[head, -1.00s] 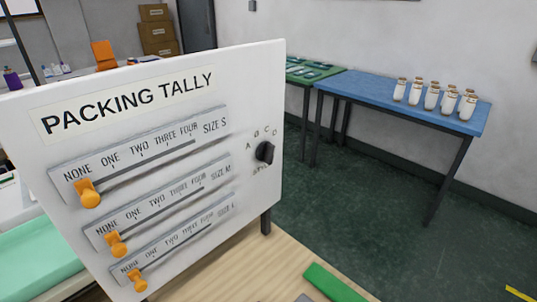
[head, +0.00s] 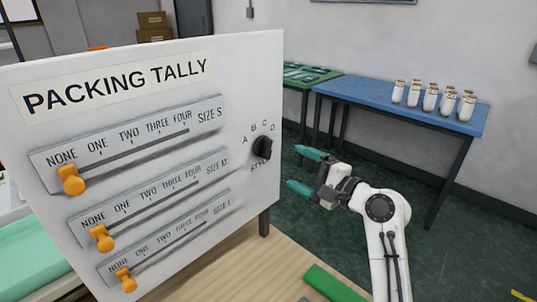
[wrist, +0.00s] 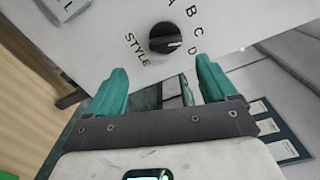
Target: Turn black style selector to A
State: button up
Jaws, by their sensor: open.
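The black style selector (head: 262,147) is a round knob at the right side of the white PACKING TALLY board (head: 245,75), with A, B, C and D arched above it and STYLE below. It also shows in the wrist view (wrist: 166,37), where a pale mark on it points towards the C and D side; which letter exactly I cannot tell. My gripper (head: 303,170) has teal fingers, open and empty, to the right of the knob and apart from it. In the wrist view my gripper (wrist: 162,68) has its fingers spread below the knob.
Three orange sliders, top (head: 71,180), middle (head: 102,238) and bottom (head: 126,280), sit near NONE on the board. A blue table (head: 400,108) with several white bottles (head: 430,98) stands behind. A green block (head: 333,284) lies on the wooden top.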

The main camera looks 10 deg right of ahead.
aim_at(271, 151)
jog(key=x, duration=0.7)
jog(key=p+x, duration=0.1)
jog(key=x, duration=0.3)
jog(key=shift+w+d+r, duration=0.1)
jog(key=shift+r, duration=0.3)
jog(key=c, duration=1)
jog(key=shift+o, duration=0.2)
